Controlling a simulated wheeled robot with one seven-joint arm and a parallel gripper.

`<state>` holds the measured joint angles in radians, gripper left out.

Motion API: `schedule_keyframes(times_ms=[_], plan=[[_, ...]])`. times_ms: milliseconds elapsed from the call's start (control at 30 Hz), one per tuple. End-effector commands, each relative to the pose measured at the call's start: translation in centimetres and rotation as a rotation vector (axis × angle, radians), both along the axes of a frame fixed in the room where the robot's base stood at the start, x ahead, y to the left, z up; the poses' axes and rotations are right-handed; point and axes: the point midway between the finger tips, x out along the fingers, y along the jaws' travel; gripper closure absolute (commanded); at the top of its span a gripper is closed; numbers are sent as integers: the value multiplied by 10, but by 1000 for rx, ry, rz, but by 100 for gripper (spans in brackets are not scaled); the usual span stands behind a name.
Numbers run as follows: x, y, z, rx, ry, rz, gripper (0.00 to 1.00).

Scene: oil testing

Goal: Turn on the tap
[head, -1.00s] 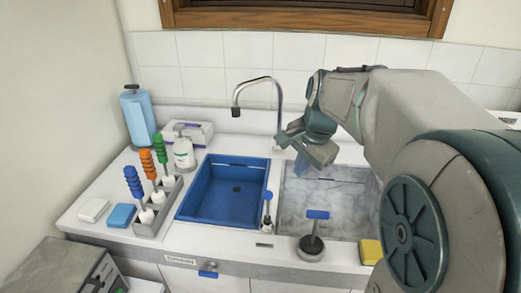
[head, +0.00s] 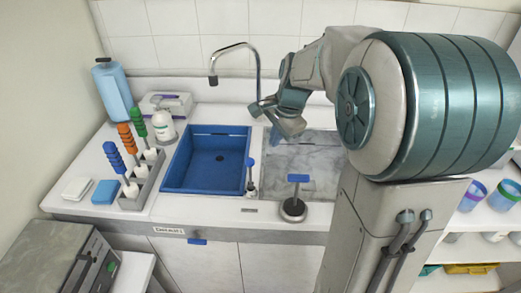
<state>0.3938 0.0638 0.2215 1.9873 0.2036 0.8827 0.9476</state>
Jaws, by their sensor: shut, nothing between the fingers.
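The tap (head: 258,75) is a tall grey metal pipe at the back of the sink. Its curved spout reaches left over the blue basin (head: 180,180), and no water stream shows. My gripper (head: 284,120) is at the right of the tap's lower part, above the back of the grey basin (head: 300,160). It is shut with nothing held. The fingers are small and partly hidden, and I cannot tell whether they touch the tap. The tap's handle cannot be clearly made out beside the gripper.
A blue-topped plunger-like tool (head: 293,208) and a small blue-topped bottle (head: 251,178) stand at the front. My arm fills the right side.

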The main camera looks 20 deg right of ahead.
Motion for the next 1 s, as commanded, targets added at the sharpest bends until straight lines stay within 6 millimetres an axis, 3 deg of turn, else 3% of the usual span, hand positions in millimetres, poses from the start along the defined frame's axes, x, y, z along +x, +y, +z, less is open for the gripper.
schedule_keyframes(times_ms=[167,300,467,1000], plan=[[7,7,-33,0,3,3,100],[0,28,-33,-1,0,3,100],[-3,40,-37,0,0,1,100],[-1,40,-39,-4,-11,-5,100]])
